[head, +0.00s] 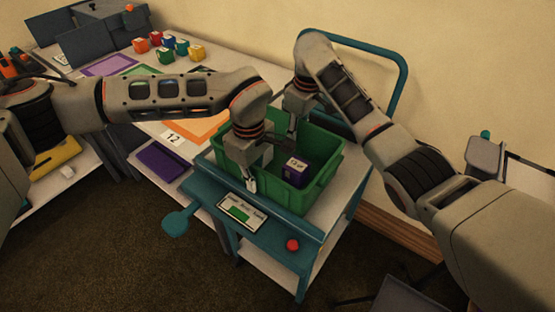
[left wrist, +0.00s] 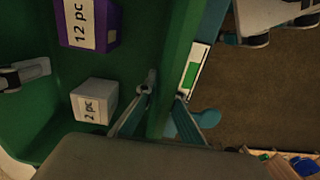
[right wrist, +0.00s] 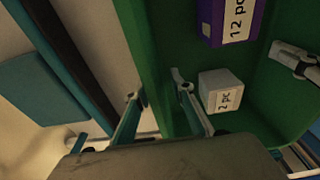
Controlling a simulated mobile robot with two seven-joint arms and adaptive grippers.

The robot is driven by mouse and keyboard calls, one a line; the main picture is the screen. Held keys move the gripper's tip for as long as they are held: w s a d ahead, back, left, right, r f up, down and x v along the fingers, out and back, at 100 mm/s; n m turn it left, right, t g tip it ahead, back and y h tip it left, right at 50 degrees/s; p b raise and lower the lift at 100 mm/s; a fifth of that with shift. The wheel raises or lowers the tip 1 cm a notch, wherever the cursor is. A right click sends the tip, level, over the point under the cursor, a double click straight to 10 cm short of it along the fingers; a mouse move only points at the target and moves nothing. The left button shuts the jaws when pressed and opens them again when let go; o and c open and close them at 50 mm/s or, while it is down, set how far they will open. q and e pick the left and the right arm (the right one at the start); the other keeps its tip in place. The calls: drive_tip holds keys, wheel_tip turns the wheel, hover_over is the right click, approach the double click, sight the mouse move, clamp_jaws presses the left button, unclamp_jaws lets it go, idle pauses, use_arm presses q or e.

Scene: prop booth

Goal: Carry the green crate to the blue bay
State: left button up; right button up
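The green crate (head: 326,178) rests on the top of a teal-framed cart (head: 262,208). In it are a purple box marked 12 pc (head: 297,170) and a pale box marked 2 pc (left wrist: 95,101). My left gripper (head: 251,184) is at the crate's near-left wall; in the left wrist view its fingers straddle that wall (left wrist: 177,45) closely. My right gripper (head: 291,135) is at the far wall; in the right wrist view its fingers straddle that wall (right wrist: 140,45) closely. I cannot make out a blue bay.
A white table (head: 224,68) on the left carries coloured mats and several small coloured blocks (head: 168,42). A purple tray (head: 160,162) lies on a lower level. The cart has a teal handle rail (head: 403,75) at the back and a red button (head: 292,245). Carpet (head: 130,255) is open in front.

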use_arm(q)
clamp_jaws()
use_arm(e)
clamp_jaws()
drive_tip(key=shift+r, duration=0.1)
